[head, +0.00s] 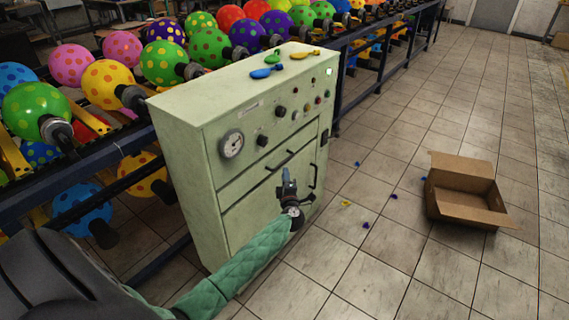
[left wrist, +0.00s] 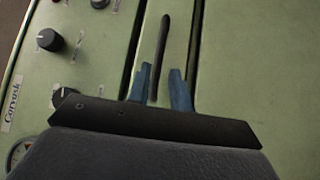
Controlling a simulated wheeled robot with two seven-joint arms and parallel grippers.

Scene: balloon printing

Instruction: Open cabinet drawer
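The pale green cabinet (head: 200,130) stands in the middle of the head view. Its drawer front (head: 240,180) sits below the dial panel and looks closed. A dark bar handle (head: 279,160) is on that front; it also shows in the left wrist view (left wrist: 162,45). My left gripper (head: 288,178) is in front of the cabinet, by the handle. In the left wrist view its two blue fingertips (left wrist: 161,82) are spread, one on each side of the handle's near end, with gaps visible. Whether the fingers reach around the bar in depth, I cannot tell. My right gripper is not in view.
Deflated balloons (head: 268,71) lie on the cabinet top. A rack of dotted balloons (head: 165,62) runs behind and left. An open cardboard box (head: 465,190) stands on the floor at right, with small scraps (head: 365,225) nearby. The tiled floor is otherwise clear.

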